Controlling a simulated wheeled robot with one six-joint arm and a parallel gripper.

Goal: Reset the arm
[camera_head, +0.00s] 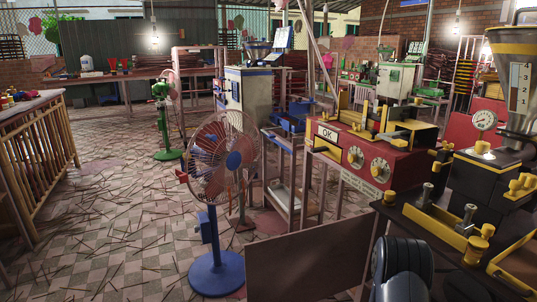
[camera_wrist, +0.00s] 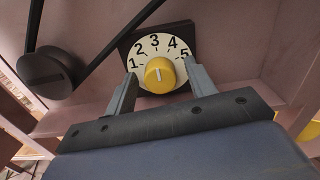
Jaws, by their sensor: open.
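My gripper (camera_wrist: 160,70) is open in the wrist view. Its two grey fingers stand on either side of a yellow knob (camera_wrist: 159,76), with a visible gap on each side. The knob sits on a white dial (camera_wrist: 140,52) numbered 1 to 5, on a dark square plate. The knob's white mark points up, roughly toward 3. Nothing is held. The left finger lies near the 1 and the right finger near the 5. In the head view my dark arm shows at the bottom right, but my gripper and this dial cannot be made out.
In the wrist view, a dark round hub (camera_wrist: 48,73) with a bar lies left of the dial, inside pinkish walls. In the head view, a brown panel (camera_head: 310,262), a black-and-yellow machine (camera_head: 440,225) and a blue fan (camera_head: 216,272) stand near. Open, stick-littered floor (camera_head: 100,230) lies left.

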